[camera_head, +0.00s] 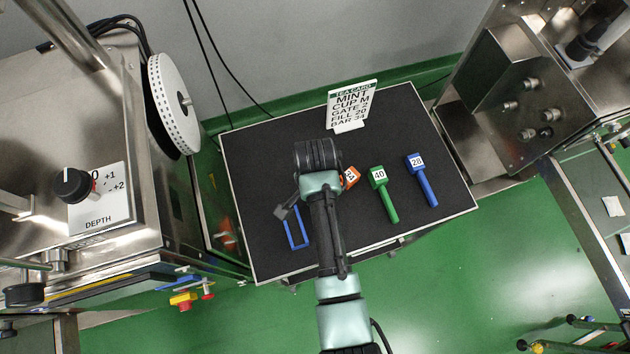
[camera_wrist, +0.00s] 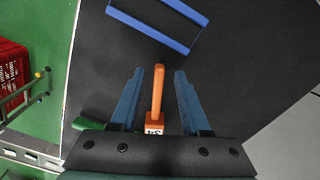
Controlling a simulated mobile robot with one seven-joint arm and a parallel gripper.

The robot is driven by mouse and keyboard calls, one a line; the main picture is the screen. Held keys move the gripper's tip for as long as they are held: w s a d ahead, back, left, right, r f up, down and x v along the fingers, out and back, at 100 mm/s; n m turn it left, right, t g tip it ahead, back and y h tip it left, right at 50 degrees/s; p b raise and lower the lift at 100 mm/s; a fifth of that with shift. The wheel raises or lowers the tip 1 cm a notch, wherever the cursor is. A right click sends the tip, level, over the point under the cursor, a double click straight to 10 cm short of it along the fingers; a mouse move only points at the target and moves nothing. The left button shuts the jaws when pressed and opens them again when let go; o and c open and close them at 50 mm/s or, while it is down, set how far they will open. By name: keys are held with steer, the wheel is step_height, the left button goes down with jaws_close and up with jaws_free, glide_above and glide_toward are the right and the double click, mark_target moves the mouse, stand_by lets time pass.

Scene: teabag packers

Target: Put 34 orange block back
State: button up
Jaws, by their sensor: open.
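The orange block (camera_head: 351,177) has a white label and lies on the black table top, partly hidden by my arm in the head view. In the wrist view the orange block (camera_wrist: 155,124) reads 34, and its long orange handle points up the picture. My gripper (camera_wrist: 159,72) is open, with one blue finger on each side of the handle and a visible gap on both sides. In the head view my arm hides most of the gripper. A blue rectangular outline (camera_head: 287,229) is on the table left of my arm; it also shows in the wrist view (camera_wrist: 148,29).
A green block labelled 40 (camera_head: 378,178) and a blue block labelled 20 (camera_head: 415,163) lie to the right on the black table (camera_head: 255,165). A tea card (camera_head: 351,101) stands at the back. Steel machines flank the table, with a DEPTH dial (camera_head: 72,185) at left.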

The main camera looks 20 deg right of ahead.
step_height(320, 180, up, 10)
steer(key=w+r+n+t, duration=0.3)
steer(key=w+r+t, duration=0.2)
steer(key=w+r, duration=0.4)
steer(key=w+a+r+n+t, duration=0.2)
steer(key=w+r+t, duration=0.25)
steer(key=r, duration=0.75)
steer(key=w+a+r+n+t, duration=0.1)
steer(key=w+r+n+t, duration=0.3)
steer(key=r, duration=0.8)
step_height(320, 180, up, 15)
steer(key=s+a+n+t, duration=0.1)
steer(key=s+a+t, duration=0.2)
steer(key=t, duration=0.4)
steer(key=s+a+r+n+t, duration=0.1)
steer(key=s+r+n+t, duration=0.2)
steer(key=s+r+t, duration=0.4)
steer(key=s+r, duration=0.5)
steer(key=r, duration=0.4)
steer(key=shift+r+b, duration=0.15)
steer(key=shift+b, duration=0.2)
steer(key=shift+a, duration=0.1)
